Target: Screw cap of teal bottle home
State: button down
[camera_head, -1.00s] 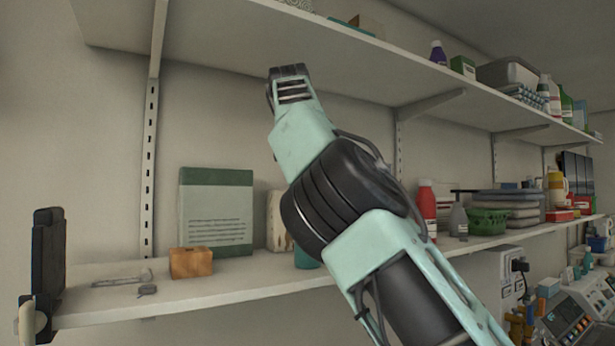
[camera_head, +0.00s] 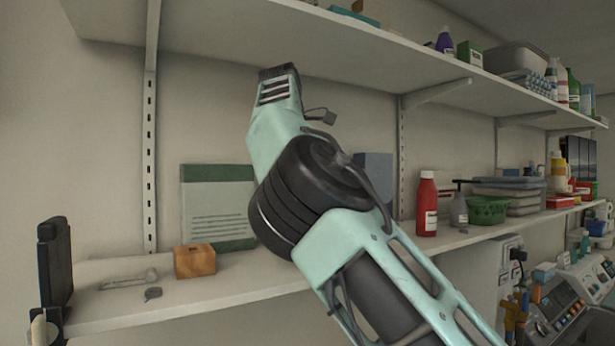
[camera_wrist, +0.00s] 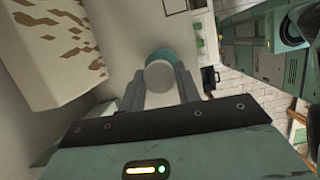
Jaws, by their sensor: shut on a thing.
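In the wrist view, the white cap (camera_wrist: 159,76) lies between the two grey fingers of my gripper (camera_wrist: 161,88), which is shut on it. The teal bottle (camera_wrist: 163,53) shows as a teal rim just beyond the cap; the rest of it is hidden. I cannot tell how far the cap is screwed on.
A pale carton with brown patches (camera_wrist: 60,45) stands close at the left in the wrist view. On the shelf (camera_head: 110,315) are a wooden block (camera_head: 195,261), a green-and-grey box (camera_head: 215,205) and a red bottle (camera_head: 427,203). An upper shelf (camera_head: 330,45) hangs above my arm.

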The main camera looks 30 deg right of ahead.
jog(key=c, duration=0.9)
grip_release()
jog(key=shift+d+f, duration=0.1)
jog(key=shift+f, duration=0.05)
